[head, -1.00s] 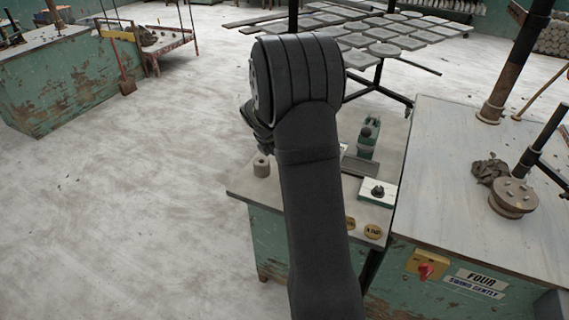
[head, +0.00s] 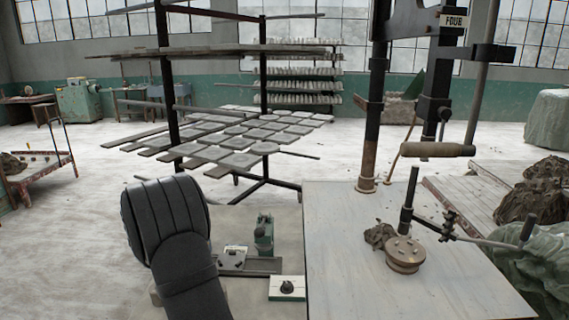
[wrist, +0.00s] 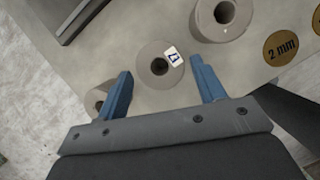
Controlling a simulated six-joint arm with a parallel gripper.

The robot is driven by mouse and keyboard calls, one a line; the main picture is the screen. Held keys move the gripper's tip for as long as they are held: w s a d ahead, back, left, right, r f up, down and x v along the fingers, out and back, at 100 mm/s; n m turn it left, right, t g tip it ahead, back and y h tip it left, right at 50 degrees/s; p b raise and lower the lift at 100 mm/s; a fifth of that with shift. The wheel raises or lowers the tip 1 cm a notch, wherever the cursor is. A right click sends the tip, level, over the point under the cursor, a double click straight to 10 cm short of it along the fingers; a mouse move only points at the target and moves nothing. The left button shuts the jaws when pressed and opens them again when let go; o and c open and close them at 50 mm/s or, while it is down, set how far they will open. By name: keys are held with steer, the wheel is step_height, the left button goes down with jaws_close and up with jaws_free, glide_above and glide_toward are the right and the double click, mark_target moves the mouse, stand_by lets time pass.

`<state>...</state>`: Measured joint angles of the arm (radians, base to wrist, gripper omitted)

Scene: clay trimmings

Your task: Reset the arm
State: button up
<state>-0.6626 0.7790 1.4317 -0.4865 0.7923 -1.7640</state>
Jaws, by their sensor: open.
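My gripper (wrist: 161,70) is open, with its two blue fingers spread in the wrist view. A grey cylinder (wrist: 147,74) with a round hole and a small white tag (wrist: 173,56) shows between and beyond the fingertips, with bare surface seen on both sides of it. I cannot tell how high the fingers are above it. A second grey cylinder (wrist: 205,22) stands at the top, and a third (wrist: 93,97) is partly hidden behind the left finger. In the head view my arm hides the gripper and these cylinders.
A brown "2 mm" disc (wrist: 281,47) lies near the bench edge. On the bench are a green device (head: 263,236) and a white block with a black knob (head: 287,289). The table at right bears a round wooden-looking disc (head: 405,257) and a clay lump (head: 379,235). Racks stand behind.

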steer(key=x, duration=0.5)
steer(key=shift+f, duration=0.15)
step_height(320, 180, up, 2)
steer(key=shift+r, duration=0.95)
